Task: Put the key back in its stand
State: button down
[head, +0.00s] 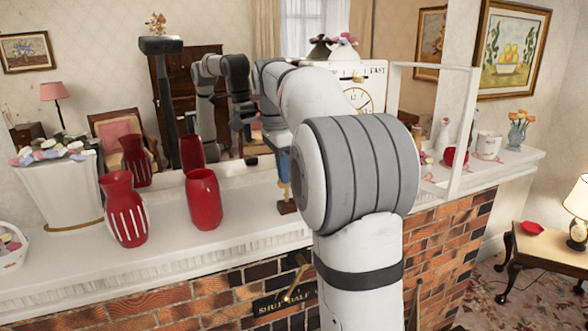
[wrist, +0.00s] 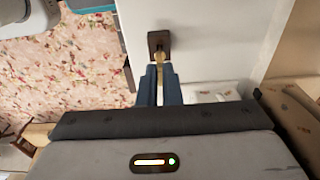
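My gripper (wrist: 158,72) shows in the wrist view as two blue fingers close together, with a slim brass piece, seemingly the key (wrist: 167,72), between them. The stand, a small dark brown wooden block (wrist: 159,39), is on the white mantel just beyond the fingertips. The brass reaches to the block's near edge; I cannot tell whether it is seated in it or only touching. In the head view the brown stand (head: 287,207) shows at the mantel's front edge, with a blue finger (head: 284,167) above it. My arm hides most of the gripper and key.
Two red vases (head: 124,210) (head: 204,200) and a white planter (head: 58,195) stand left on the mantel (head: 240,222). A mirror with reflections is behind. A clock (head: 358,98) is partly hidden. A brass fitting (head: 298,268) projects from the brick below.

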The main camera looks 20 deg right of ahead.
jog(key=shift+f+b, duration=0.55)
jog(key=shift+f, duration=0.35)
jog(key=c, duration=1.1)
grip_release()
jog(key=shift+o, duration=0.2)
jog(key=shift+r, duration=0.15)
jog(key=shift+r+p, duration=3.3)
jog(key=shift+r, duration=0.3)
jog(key=shift+s+f, duration=0.1)
